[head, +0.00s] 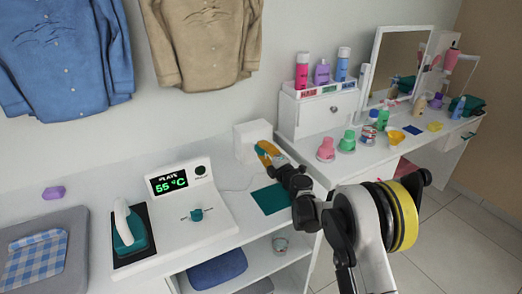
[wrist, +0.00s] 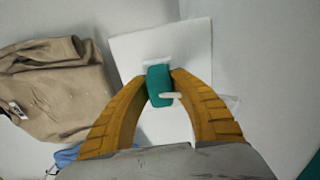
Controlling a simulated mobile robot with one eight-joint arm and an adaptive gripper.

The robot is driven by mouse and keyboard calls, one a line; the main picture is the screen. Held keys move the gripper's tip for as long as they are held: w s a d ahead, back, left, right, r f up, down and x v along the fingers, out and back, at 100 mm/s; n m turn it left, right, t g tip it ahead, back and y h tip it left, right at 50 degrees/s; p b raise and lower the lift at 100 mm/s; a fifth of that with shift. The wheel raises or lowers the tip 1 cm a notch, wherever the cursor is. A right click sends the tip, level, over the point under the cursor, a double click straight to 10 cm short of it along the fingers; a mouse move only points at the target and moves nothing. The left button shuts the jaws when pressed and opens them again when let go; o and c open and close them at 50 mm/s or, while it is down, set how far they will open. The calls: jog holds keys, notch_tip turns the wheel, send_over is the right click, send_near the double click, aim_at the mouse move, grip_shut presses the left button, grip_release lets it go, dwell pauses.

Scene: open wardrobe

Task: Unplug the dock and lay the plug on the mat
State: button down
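A white box (head: 249,138) stands at the wall and also shows in the wrist view (wrist: 188,42). My gripper (head: 266,150) is at this box. In the wrist view its yellow fingers (wrist: 159,82) are closed on both sides of a teal plug (wrist: 158,88) with a short white stub. The plug is in front of the box face; whether it is seated is unclear. The teal mat (head: 271,199) lies bare below my wrist.
A thin white cord (head: 236,189) runs across the counter near the mat. Shirts (head: 203,40) hang above. A grey pad with a checked cloth (head: 35,258) lies at left. A vanity (head: 318,112) with bottles stands right of the box. Shelves below hold folded cloth (head: 217,269).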

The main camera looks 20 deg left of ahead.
aim_at(265, 152)
jog(key=c, duration=2)
grip_release()
grip_shut()
jog(key=shift+b+v, duration=0.35)
jog(key=shift+v, duration=0.9)
jog(key=shift+b+v, duration=0.35)
jog(key=shift+v, duration=1.65)
jog(key=shift+a, duration=0.1)
